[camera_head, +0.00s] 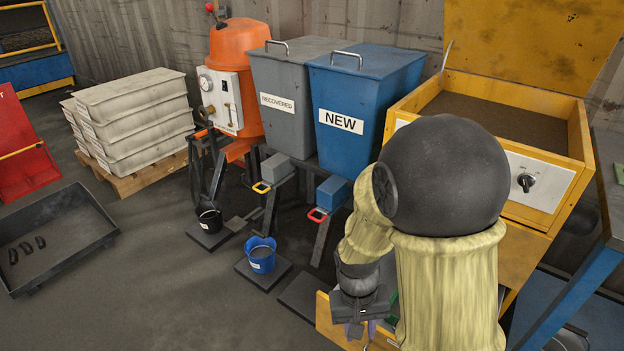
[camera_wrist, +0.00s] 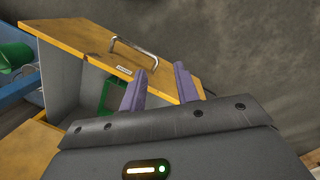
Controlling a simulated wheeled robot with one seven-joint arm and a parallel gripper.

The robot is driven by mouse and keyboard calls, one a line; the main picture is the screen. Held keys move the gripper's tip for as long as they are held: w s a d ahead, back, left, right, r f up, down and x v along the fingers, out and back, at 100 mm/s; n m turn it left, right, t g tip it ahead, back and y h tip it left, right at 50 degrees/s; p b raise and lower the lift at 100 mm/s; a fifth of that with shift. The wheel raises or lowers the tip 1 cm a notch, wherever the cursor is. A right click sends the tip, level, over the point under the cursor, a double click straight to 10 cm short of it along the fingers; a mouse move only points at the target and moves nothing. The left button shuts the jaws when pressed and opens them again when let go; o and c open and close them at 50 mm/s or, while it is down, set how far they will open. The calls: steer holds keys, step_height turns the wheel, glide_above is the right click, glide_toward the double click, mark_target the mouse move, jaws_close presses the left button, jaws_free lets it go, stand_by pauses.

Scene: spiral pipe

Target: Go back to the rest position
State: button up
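My gripper (camera_wrist: 160,70) shows two purple fingers standing apart in the wrist view, with nothing between them. In the head view my gripper (camera_head: 358,328) hangs at the bottom centre, pointing down, partly hidden by my arm. Below it is an open yellow drawer (camera_wrist: 75,47) with a metal handle (camera_wrist: 133,52) and a grey inside. A green object (camera_wrist: 105,98) shows in the drawer. The drawer front (camera_head: 325,318) also shows in the head view. I cannot tell whether the fingers touch the drawer.
A yellow cabinet (camera_head: 508,205) with a dial stands behind my arm. A blue NEW bin (camera_head: 365,105), a grey RECOVERED bin (camera_head: 288,110) and an orange machine (camera_head: 238,60) stand at the back. A blue bucket (camera_head: 261,254) is left of my gripper.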

steer(key=d+r+t+y, duration=0.1)
steer(key=d+r+t, duration=0.3)
steer(key=d+r, duration=0.3)
steer(key=w+p+v, duration=0.2)
steer(key=p+v, duration=1)
steer(key=w+r+p+v, duration=0.1)
steer(key=w+p+v, duration=0.2)
steer(key=p+v, duration=0.9)
steer(key=w+a+p+v, duration=0.1)
steer(key=w+p+v, duration=0.2)
steer(key=p+v, duration=0.8)
steer(key=shift+s+r+m+p, duration=0.2)
steer(key=shift+r+m+p, duration=0.1)
steer(key=shift+r+p, duration=0.55)
steer(key=shift+f, duration=0.1)
steer(key=shift+a, duration=0.1)
